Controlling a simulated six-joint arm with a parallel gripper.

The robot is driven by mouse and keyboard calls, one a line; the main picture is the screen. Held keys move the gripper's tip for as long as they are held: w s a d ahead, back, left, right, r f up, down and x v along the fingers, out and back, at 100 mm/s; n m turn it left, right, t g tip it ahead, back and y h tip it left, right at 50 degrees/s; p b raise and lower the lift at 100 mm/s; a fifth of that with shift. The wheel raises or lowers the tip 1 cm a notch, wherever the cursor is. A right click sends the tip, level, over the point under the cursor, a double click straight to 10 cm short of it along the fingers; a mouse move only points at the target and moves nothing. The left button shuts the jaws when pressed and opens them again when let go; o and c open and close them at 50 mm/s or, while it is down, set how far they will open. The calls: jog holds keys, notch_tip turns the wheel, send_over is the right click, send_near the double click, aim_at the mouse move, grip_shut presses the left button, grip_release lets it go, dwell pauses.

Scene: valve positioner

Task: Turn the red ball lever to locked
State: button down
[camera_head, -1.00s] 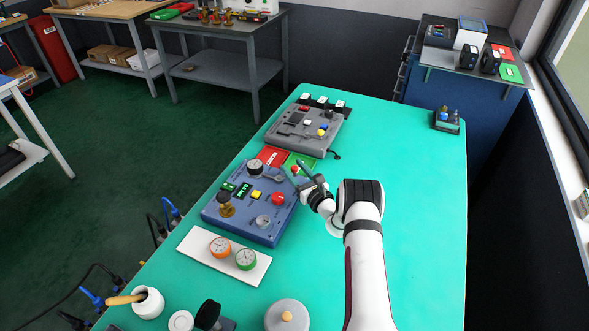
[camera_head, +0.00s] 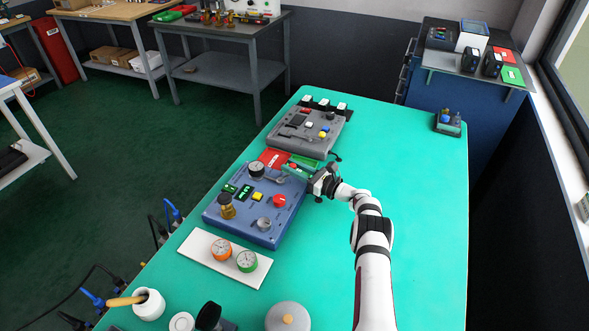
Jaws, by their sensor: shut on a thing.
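The blue positioner box (camera_head: 270,232) stands on the green table, left of my arm. My gripper (camera_head: 294,168) reaches leftward over the box's far right corner. Its fingers are shut on the red ball lever (camera_head: 293,166), whose ball shows only as a small bit of red at the fingertips. The lever's shaft and any position marks are hidden or too small to read. A round red button (camera_head: 279,200) is on the box's top face, apart from the gripper.
A red card (camera_head: 272,157) and a grey control box (camera_head: 308,130) lie beyond the blue box. A white plate (camera_head: 208,252) with an orange and a green gauge lies in front. A grey lidded pot (camera_head: 287,317) stands near the front.

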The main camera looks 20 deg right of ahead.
jog(key=shift+y, duration=0.3)
jog(key=c, duration=0.7)
grip_release()
jog(key=v, duration=1.5)
jog(key=shift+s+d+r, duration=0.15)
jog(key=shift+s+d, duration=0.05)
jog(key=shift+s, duration=0.2)
